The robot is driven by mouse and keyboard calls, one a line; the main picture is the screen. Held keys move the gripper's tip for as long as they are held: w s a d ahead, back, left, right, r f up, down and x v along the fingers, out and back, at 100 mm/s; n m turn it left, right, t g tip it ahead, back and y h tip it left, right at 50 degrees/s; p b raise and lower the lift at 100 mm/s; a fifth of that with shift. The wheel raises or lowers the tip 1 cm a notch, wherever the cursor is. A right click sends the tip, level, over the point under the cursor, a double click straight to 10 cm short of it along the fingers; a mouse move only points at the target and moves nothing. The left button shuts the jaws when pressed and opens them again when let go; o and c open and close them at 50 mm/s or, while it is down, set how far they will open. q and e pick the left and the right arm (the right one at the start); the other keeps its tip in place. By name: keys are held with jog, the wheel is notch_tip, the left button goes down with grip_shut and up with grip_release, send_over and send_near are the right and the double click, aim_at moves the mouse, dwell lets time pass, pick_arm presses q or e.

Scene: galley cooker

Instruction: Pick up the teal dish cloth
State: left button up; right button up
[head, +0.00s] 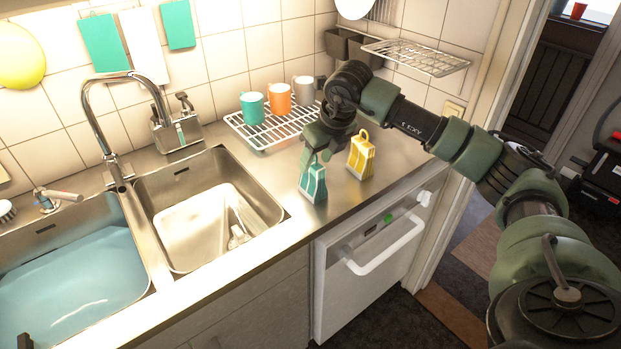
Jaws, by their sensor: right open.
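The teal dish cloth (314,185) stands tent-like on the steel counter, right of the sinks and close to the front edge, with a loop at its top. My right gripper (313,157) points down just above it and is open. Its fingers are at the height of the cloth's top and partly hide the loop. I cannot tell whether they touch it. A similar yellow cloth (361,158) stands to its right, just beside the gripper. My left gripper is not in view.
A wire rack (262,139) with teal, orange and grey mugs stands behind the gripper. Two sinks (275,192) with a tall tap (88,105) lie to the left. A white-handled appliance (375,265) is below the counter. A wire shelf (418,57) hangs on the wall.

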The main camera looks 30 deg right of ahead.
aim_at(315, 163)
jog(key=shift+w+d+f+p, duration=0.15)
jog(key=shift+f+p, duration=0.45)
jog(key=shift+f, duration=0.1)
jog(key=x, duration=0.3)
jog(key=shift+w+p, duration=0.25)
jog(key=shift+p, duration=0.05)
jog(key=shift+w+f, duration=0.15)
jog(key=shift+f, duration=0.1)
jog(key=shift+c, duration=0.3)
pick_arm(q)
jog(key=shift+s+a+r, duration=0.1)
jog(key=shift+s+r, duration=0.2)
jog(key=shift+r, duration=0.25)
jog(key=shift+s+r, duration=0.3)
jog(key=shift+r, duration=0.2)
pick_arm(e)
grip_shut()
